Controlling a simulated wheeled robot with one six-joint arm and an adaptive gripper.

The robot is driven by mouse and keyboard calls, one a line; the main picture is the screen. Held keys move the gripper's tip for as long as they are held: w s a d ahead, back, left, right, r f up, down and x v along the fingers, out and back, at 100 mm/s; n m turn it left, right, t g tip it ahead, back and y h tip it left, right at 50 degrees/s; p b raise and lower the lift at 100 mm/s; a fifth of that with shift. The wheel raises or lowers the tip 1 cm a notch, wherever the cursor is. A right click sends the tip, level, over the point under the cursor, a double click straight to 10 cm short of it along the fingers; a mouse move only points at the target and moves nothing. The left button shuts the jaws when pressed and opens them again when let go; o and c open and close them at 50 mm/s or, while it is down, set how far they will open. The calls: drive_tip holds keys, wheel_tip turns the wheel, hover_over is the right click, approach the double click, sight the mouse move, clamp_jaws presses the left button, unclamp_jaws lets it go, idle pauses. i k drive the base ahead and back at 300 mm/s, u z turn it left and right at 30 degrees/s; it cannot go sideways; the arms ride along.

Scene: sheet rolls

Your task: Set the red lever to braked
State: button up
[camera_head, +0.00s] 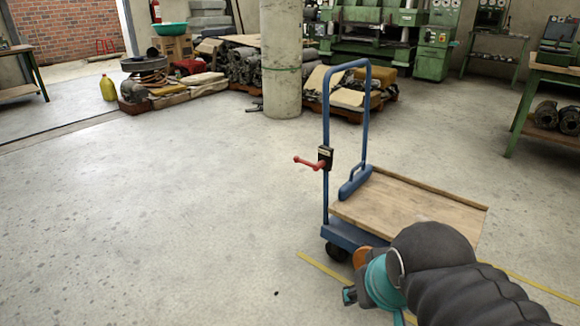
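The red lever (308,163) sticks out to the left, nearly level, from a small black box (325,157) on the left upright of a blue cart handle (367,110). Markings on the box are too small to read, so I cannot tell which setting it shows. My arm, with a dark ribbed sleeve and teal and orange parts, is at the lower right. A small dark and teal part at its end (349,295) may be my gripper. It is below the lever and well apart from it. Its fingers cannot be made out.
The cart has a bare wooden deck (405,205) and a dark wheel (335,251), with yellow floor lines beside it. Open concrete floor lies left of the cart. A round pillar (281,60), stacked goods and green machines stand behind. A green workbench (545,80) is at the right.

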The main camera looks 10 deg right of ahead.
sight(317, 167)
drive_tip(key=k, duration=1.35)
drive_tip(key=u, duration=0.55)
drive_tip(key=i, duration=1.7)
drive_tip(key=z, duration=0.85)
